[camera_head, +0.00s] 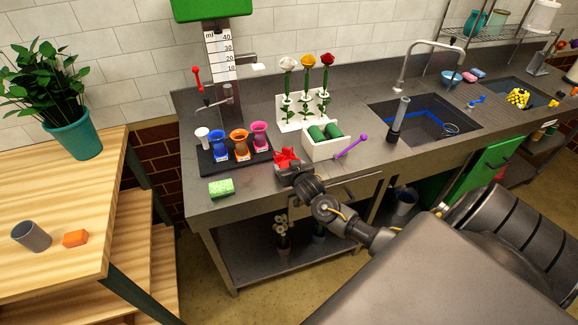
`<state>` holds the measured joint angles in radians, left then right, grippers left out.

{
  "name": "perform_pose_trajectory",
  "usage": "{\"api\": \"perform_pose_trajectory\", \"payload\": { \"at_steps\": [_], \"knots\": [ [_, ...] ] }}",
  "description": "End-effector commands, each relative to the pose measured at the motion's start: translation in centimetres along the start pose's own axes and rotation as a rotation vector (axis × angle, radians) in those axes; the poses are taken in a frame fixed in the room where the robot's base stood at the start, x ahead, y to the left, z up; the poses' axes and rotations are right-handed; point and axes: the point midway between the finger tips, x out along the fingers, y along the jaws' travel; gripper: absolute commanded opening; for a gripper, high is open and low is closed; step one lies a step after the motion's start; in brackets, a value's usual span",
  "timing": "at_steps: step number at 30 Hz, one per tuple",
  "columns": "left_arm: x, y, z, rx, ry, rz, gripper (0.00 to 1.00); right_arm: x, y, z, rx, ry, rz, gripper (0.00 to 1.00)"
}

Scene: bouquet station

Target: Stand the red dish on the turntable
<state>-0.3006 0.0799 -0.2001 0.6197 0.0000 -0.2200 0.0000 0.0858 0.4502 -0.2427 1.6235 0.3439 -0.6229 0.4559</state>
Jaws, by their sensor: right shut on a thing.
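The red dish (287,157) is at my right gripper (288,169), over the front part of the steel counter, just left of the white box. It looks tilted, and the gripper hides its lower part. My right gripper is shut on the dish. I cannot tell whether the dish touches the counter. I cannot make out a turntable in this view. My left gripper is not in view.
A dark tray (213,170) with several small coloured vases stands left of the dish. A white box (322,150) with green rolls and a flower rack (290,124) stand behind. The sink (425,118) is right.

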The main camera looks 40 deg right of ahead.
Motion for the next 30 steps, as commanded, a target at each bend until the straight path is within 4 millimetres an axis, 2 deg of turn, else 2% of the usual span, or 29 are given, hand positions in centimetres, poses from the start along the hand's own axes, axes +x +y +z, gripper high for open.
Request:
{"api": "perform_pose_trajectory", "payload": {
  "at_steps": [2, 3, 7, 16, 20, 23, 30],
  "knots": [
    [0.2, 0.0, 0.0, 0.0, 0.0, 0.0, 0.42, 0.1, 0.0, 0.2, 0.001, 0.002, 0.0, 0.0],
    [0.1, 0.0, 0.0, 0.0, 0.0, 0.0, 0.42, 0.1, 0.0, 0.3, 0.0, 0.0, 0.0, 0.72],
    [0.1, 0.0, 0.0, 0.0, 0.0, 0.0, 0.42, 0.1, 0.0, 0.2, 0.0, 0.0, 0.0, 0.89],
    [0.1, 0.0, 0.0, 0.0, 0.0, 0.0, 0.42, 0.1, 0.0, 0.1, 0.0, 0.0, 0.0, 0.91],
    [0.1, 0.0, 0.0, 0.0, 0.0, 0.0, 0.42, -0.6, 0.0, 0.1, 0.001, -0.001, 0.0, 0.91],
    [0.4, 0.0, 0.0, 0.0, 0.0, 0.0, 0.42, -2.1, 0.0, 0.2, 0.0, -0.001, 0.0, 0.91],
    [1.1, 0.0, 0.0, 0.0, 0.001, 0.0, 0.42, -7.1, -0.1, 0.1, 0.002, 0.0, -0.002, 0.91]
  ]
}}
